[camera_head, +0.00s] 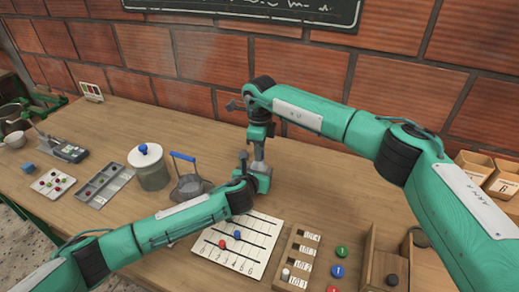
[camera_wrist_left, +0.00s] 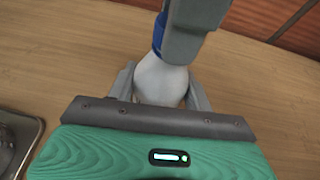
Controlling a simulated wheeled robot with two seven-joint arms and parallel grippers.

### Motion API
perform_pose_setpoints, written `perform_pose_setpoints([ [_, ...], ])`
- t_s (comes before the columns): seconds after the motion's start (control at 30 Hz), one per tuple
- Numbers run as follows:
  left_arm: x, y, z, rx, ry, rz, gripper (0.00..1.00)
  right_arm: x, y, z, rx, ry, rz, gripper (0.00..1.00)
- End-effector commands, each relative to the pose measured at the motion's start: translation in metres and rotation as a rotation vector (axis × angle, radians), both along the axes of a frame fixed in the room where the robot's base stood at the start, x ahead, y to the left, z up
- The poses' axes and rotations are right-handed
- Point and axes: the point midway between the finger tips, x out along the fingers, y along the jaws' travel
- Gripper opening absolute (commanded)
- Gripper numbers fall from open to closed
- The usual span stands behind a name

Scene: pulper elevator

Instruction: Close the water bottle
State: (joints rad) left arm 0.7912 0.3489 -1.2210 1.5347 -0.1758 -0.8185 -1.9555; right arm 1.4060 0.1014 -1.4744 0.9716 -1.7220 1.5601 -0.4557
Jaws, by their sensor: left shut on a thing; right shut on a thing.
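The water bottle (camera_wrist_left: 160,80) shows in the left wrist view as a pale, rounded body standing between the two grey fingers of my left gripper (camera_wrist_left: 160,92), which is shut on it. A blue cap (camera_wrist_left: 158,36) sits at the bottle's top, partly covered by a grey finger of my right gripper (camera_wrist_left: 185,32), which is shut on it from above. In the head view, my left gripper (camera_head: 246,172) and right gripper (camera_head: 259,158) meet over the middle of the table, and they hide most of the bottle. Whether the cap is fully seated cannot be seen.
The wooden table (camera_head: 330,205) is clear right of the grippers. A lidded jar (camera_head: 152,172) and a blue-handled basket (camera_head: 188,182) stand to the left. A white numbered board (camera_head: 235,250) lies in front, with a wooden label rack (camera_head: 297,262) beside it. A brick wall runs behind.

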Motion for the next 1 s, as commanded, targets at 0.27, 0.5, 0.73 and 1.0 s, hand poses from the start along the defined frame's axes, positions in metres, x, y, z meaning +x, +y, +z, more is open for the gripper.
perform_pose_setpoints([
  [0.27,0.0002,-0.0001,0.0008,0.0,-0.001,0.0,0.0,0.0002,0.0001,0.0001,-0.015,0.003,-0.447,0.0],
  [0.5,0.0,-0.0003,0.0008,-0.001,-0.001,-0.001,0.0,0.0005,0.0002,-0.0001,-0.028,0.005,-0.836,0.0],
  [0.73,-0.0001,-0.0006,0.0007,-0.001,-0.001,-0.001,0.0,0.0006,0.0001,-0.0003,-0.04,0.006,-1.208,0.0],
  [1.0,-0.0004,-0.0009,0.0007,-0.001,-0.001,-0.002,0.0,0.0011,-0.0001,-0.0006,-0.055,0.009,-1.646,0.0],
])
